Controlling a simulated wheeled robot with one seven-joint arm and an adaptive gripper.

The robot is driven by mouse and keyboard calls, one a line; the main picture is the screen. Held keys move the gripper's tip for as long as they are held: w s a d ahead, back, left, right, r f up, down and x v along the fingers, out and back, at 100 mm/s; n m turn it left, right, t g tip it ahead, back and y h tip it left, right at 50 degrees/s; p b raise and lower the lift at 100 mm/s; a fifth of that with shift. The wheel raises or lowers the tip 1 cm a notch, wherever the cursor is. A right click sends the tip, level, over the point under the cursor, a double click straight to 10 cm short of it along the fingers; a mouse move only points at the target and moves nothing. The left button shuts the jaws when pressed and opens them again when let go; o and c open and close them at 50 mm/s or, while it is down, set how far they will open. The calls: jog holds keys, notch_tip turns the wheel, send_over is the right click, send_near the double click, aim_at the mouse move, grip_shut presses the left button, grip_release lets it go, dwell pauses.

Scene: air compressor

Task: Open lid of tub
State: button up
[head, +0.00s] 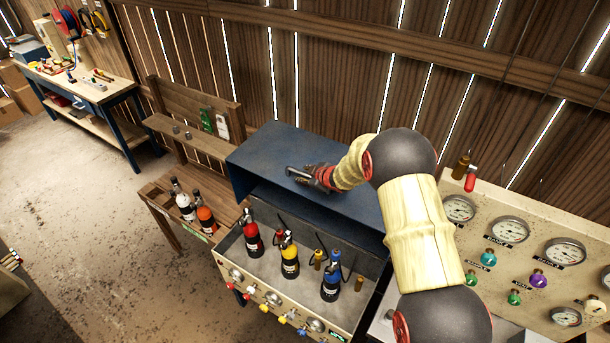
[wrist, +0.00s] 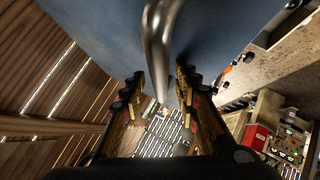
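The tub (head: 222,256) is a cream box with knobs along its front, and the bottles inside it show from above. A blue lid-like cover (head: 270,150) rises behind and over the back of its open area. The blue surface also fills the top of the wrist view (wrist: 105,35). A bent metal bar handle (wrist: 160,45) stands out from it. My gripper (head: 306,175) is at the blue cover's upper face. In the wrist view my gripper's fingers (wrist: 159,92) are apart, one on each side of the handle, with gaps visible. Contact with the handle cannot be told.
Red (head: 252,240), yellow (head: 290,262) and blue (head: 331,282) bottles stand in the tub. A gauge panel (head: 520,255) is at the right, close to my arm. A wooden shelf (head: 190,140) with bottles stands left. A plank wall (head: 330,60) is behind. Floor is free at left.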

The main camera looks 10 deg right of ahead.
jog(key=v, duration=1.2)
dwell(0.3)
